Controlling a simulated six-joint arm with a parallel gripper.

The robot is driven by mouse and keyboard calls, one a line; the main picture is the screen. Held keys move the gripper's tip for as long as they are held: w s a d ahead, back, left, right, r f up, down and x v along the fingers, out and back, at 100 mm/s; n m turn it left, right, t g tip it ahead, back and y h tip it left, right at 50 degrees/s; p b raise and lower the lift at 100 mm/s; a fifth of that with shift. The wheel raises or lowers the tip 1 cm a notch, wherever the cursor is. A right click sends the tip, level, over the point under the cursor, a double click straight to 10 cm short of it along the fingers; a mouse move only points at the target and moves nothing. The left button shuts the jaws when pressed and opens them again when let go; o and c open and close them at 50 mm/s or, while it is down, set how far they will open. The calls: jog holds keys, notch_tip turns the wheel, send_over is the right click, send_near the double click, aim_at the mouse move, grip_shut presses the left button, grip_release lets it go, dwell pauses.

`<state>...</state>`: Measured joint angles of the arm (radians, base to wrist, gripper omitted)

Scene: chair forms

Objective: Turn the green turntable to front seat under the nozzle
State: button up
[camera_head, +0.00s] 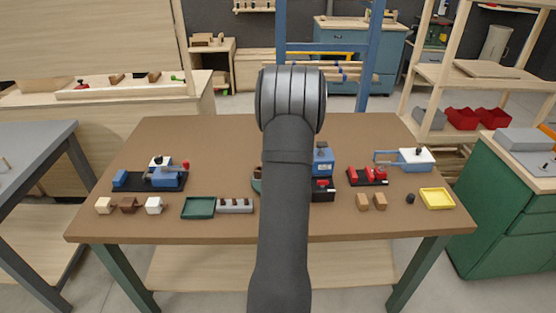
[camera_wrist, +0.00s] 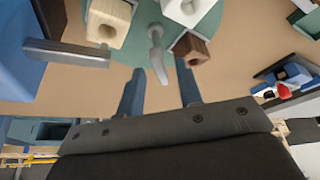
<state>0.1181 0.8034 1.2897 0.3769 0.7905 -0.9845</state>
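The green turntable (camera_wrist: 140,45) shows at the top of the wrist view. In the head view my arm hides most of it, and only a sliver of green (camera_head: 257,186) shows at the arm's left. A pale wooden block (camera_wrist: 108,22), a white block (camera_wrist: 187,10) and a dark brown block (camera_wrist: 190,48) sit on it, each pale or brown one with a hole. A grey peg-like handle (camera_wrist: 156,48) stands between them. My gripper (camera_wrist: 159,80) is open, its two blue fingers apart on either side of the handle's end; contact cannot be told. I cannot identify the nozzle for sure.
A grey bar (camera_wrist: 65,53) juts from a blue body left of the turntable. A blue machine (camera_head: 322,160) stands right of my arm. A green tray (camera_head: 198,208), grey rack (camera_head: 235,205), small blocks (camera_head: 370,202) and yellow tray (camera_head: 437,199) line the table's front.

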grip_shut()
jog(key=shift+n+y, duration=0.3)
jog(key=shift+n, duration=0.6)
grip_release()
